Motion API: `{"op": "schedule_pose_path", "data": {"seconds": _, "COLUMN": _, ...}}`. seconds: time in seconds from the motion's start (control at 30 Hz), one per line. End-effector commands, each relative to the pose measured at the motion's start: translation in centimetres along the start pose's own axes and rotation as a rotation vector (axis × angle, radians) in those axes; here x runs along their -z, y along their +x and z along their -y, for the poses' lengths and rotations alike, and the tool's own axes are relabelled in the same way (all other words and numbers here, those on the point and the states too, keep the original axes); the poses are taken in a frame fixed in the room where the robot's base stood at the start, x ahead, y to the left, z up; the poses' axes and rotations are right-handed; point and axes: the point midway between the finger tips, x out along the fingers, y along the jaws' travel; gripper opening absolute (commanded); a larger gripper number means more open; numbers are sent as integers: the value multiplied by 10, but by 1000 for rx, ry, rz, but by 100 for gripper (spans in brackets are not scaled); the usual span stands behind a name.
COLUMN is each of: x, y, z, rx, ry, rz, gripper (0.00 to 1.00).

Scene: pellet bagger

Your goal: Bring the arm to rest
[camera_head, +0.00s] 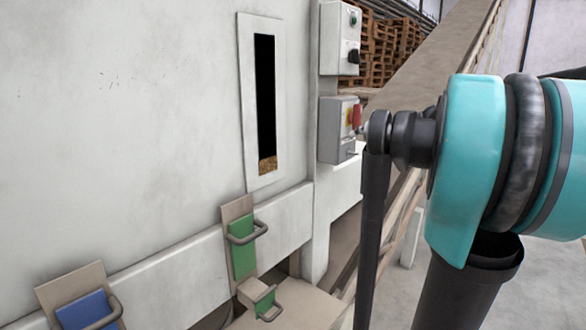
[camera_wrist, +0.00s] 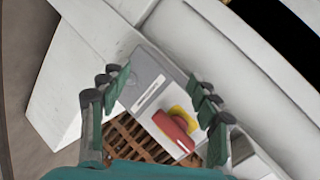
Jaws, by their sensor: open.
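My gripper (camera_wrist: 165,90) shows in the wrist view with its two green-padded fingers spread apart and nothing between the pads. Beyond the fingers is a grey switch box with a red handle (camera_wrist: 174,132) on a yellow plate. The same grey box (camera_head: 338,143) shows in the head view, fixed to the machine's right edge, with its red handle (camera_head: 356,116) on the right side. My teal and black arm fills the right of the head view. My gripper is out of that view or hidden there. I cannot tell how far the fingers are from the box.
Another control box (camera_head: 339,38) with a green button and black knob sits above. The pale machine wall (camera_head: 120,130) has a narrow dark window (camera_head: 266,105). Green (camera_head: 242,245) and blue (camera_head: 86,312) handled plates stick out low. A sloping conveyor (camera_head: 425,65) and stacked pallets stand behind.

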Motion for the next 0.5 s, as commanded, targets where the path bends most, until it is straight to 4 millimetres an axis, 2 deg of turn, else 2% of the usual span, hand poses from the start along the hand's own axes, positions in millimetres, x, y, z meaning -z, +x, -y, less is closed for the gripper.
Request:
{"op": "schedule_pose_path", "data": {"seconds": 0.03, "x": -24, "y": 20, "z": -18, "rx": -49, "ry": -3, "rz": 36, "gripper": 62}}
{"op": "schedule_pose_path", "data": {"seconds": 0.2, "x": -105, "y": 70, "z": -88, "rx": -249, "ry": -22, "rz": 132, "gripper": 62}}
{"op": "schedule_pose_path", "data": {"seconds": 0.33, "x": -172, "y": 95, "z": -144, "rx": -414, "ry": -64, "rz": 187, "gripper": 62}}
{"op": "schedule_pose_path", "data": {"seconds": 0.5, "x": -260, "y": 107, "z": -216, "rx": -637, "ry": -160, "rz": 228, "gripper": 62}}
